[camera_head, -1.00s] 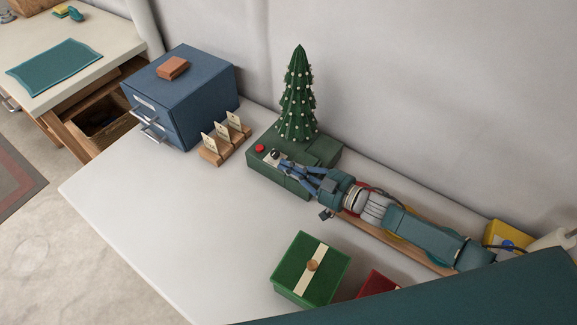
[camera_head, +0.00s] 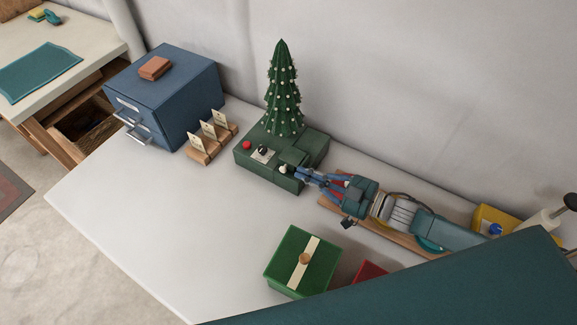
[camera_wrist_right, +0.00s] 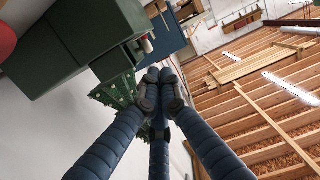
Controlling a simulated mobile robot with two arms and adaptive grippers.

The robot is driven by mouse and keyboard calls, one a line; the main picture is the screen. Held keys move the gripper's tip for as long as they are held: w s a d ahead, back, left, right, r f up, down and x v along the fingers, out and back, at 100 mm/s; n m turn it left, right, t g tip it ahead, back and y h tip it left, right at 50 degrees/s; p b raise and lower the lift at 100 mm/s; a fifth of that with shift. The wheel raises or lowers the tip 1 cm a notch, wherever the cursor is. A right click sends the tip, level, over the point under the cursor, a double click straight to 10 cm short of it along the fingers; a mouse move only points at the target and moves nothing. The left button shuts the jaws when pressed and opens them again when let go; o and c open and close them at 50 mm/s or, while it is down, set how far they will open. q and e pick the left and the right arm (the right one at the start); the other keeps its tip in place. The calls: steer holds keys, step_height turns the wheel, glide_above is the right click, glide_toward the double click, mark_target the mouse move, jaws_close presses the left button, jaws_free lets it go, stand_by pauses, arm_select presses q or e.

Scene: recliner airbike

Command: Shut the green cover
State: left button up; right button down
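A green tree (camera_head: 284,90) stands on a green base box (camera_head: 270,165) with a red button, a dial panel and a raised green block (camera_head: 298,150). I cannot tell for certain which green part is the cover; no part clearly stands open. A small pale knob (camera_head: 284,168) is at the base's right front. My right gripper (camera_head: 298,172) is just right of this knob; contact is unclear. In the right wrist view its blue fingers (camera_wrist_right: 160,82) meet at the tips with nothing seen between them. The base (camera_wrist_right: 70,40) shows there at upper left. My left gripper is out of view.
A green box with a cream band (camera_head: 303,262) and a red box (camera_head: 368,272) stand at the front. Card holders (camera_head: 212,138) and a blue drawer cabinet (camera_head: 165,95) are left of the base. A wooden board (camera_head: 400,238) lies under my right arm.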

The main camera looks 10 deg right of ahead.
steer(key=v, duration=0.2)
steer(key=r+b, duration=0.2)
glide_above(284, 171)
steer(key=x, duration=0.3)
steer(key=shift+d+r, duration=0.1)
steer(key=f, duration=0.1)
steer(key=s+d, duration=0.1)
steer(key=f, duration=0.1)
steer(key=shift+s+d+f, duration=0.25)
steer(key=shift+s+f, duration=0.05)
steer(key=shift+s+d+f+p, duration=0.2)
steer(key=shift+s+f+p, duration=0.05)
steer(key=shift+p, duration=0.05)
steer(key=shift+f, duration=0.1)
